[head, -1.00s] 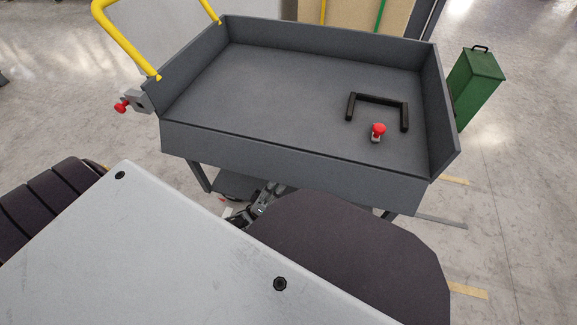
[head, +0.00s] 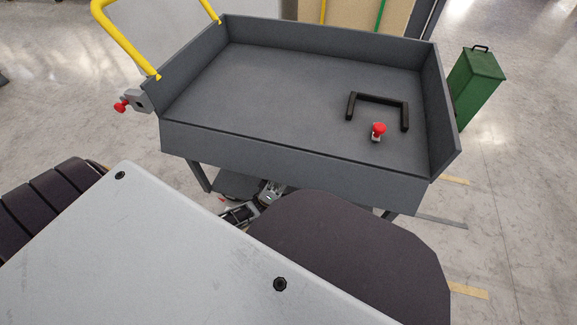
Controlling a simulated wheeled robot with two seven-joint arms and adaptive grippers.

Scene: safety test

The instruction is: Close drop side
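The grey cart (head: 300,95) has upright walls at the left, back and right. Its near panel, the drop side (head: 290,162), hangs down from the bed's near edge, outside the bed. A red-knobbed latch (head: 124,106) sits on the left wall's near end. Another red knob (head: 379,129) on a small grey base shows over the bed at the right, near a black U-shaped handle (head: 379,99). A gripper (head: 238,214), seemingly my right, is below the panel near the lower shelf, partly hidden by my body; its opening is unclear. My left gripper is out of view.
A yellow push handle (head: 124,41) rises at the cart's left end. A green bin (head: 474,84) stands on the floor at the right. Behind the cart is a beige board (head: 355,18). Cart legs and a lower shelf (head: 232,184) lie beneath the bed.

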